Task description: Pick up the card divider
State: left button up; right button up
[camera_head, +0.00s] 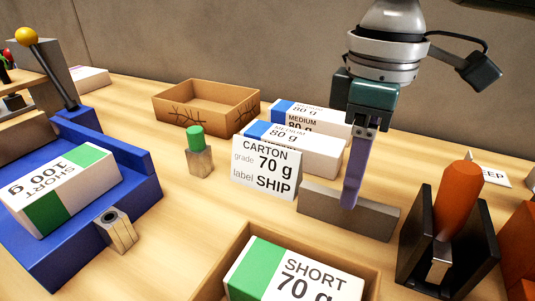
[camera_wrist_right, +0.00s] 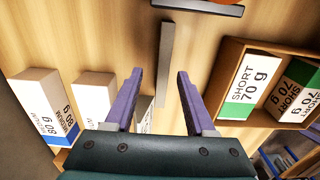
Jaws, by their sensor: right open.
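The card divider, which I take to be the long grey-brown board (camera_head: 325,209), stands on edge on the table, right of the carton sign. It also shows as a thin grey strip (camera_wrist_right: 164,58) in the wrist view. My right gripper (camera_head: 349,204) points down at the board, its purple finger overlapping the board's middle in the head view. In the wrist view its two purple fingers (camera_wrist_right: 159,75) are apart, with the strip between their lines of sight. I cannot tell how far down the fingers reach. Nothing is held. My left gripper is out of view.
A carton sign (camera_head: 266,167) stands left of the board, with white reams (camera_head: 315,155) behind it. An open box (camera_head: 262,240) holding a green-ended ream (camera_head: 300,275) is in front. A black holder with an orange handle (camera_head: 458,203) stands right. A blue tray (camera_head: 130,205) is left.

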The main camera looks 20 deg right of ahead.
aim_at(341, 223)
jog(key=f, duration=0.3)
jog(key=f+b, duration=0.1)
jog(key=f, duration=0.1)
jog(key=shift+s+a, duration=0.1)
jog(key=shift+a, duration=0.15)
grip_shut()
jog(key=shift+r, duration=0.1)
